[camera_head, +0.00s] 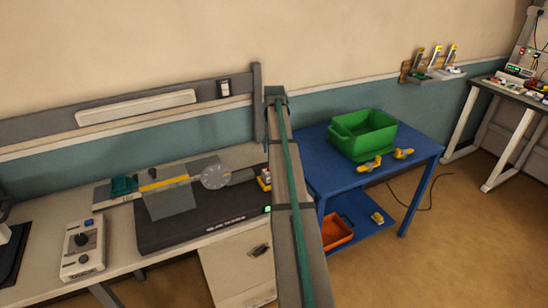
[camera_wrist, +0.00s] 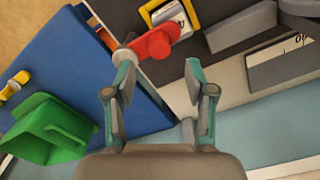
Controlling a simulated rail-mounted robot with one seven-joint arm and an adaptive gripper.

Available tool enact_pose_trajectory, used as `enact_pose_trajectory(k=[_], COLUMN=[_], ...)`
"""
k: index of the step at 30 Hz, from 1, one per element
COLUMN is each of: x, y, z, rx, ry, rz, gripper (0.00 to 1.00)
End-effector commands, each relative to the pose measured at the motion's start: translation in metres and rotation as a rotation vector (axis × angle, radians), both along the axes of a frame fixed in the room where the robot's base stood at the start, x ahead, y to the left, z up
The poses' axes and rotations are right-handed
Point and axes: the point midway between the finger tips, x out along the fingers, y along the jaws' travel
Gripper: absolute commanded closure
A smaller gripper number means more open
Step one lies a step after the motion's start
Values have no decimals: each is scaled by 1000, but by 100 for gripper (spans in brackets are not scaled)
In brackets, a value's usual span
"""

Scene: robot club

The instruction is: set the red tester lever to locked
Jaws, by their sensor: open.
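The red tester lever (camera_wrist: 156,43) shows in the wrist view, at the edge of a dark surface. It has a round boss, and a pale grey rounded piece (camera_wrist: 124,56) is at its left end. My gripper (camera_wrist: 158,76) is open and empty, with its two fingers apart. The left fingertip is close to the lever's left end; I cannot tell whether it touches. The right fingertip is clear of the lever. A yellow-framed part (camera_wrist: 172,14) with a pale face is just beyond the lever. In the head view my arm hides the lever and gripper.
A blue table (camera_head: 318,171) with a green bin (camera_head: 364,132) and yellow clamps (camera_head: 370,164) stands right of my arm. The workbench at left holds a dark platform (camera_head: 200,232), a dial disc (camera_head: 215,176) and a control box (camera_head: 83,248). An orange bin (camera_head: 337,232) sits below.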

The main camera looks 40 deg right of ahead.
Motion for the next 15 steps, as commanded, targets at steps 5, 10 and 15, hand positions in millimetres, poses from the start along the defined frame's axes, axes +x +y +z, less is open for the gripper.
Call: enact_pose_trajectory(k=[5, 10, 15], x=[1, 0, 0], y=[-1, 0, 0], z=[33, 51, 57], rx=[-1, -1, -1], ry=[-1, -1, -1], rz=[0, 0, 0], gripper=[45, 45, 45])
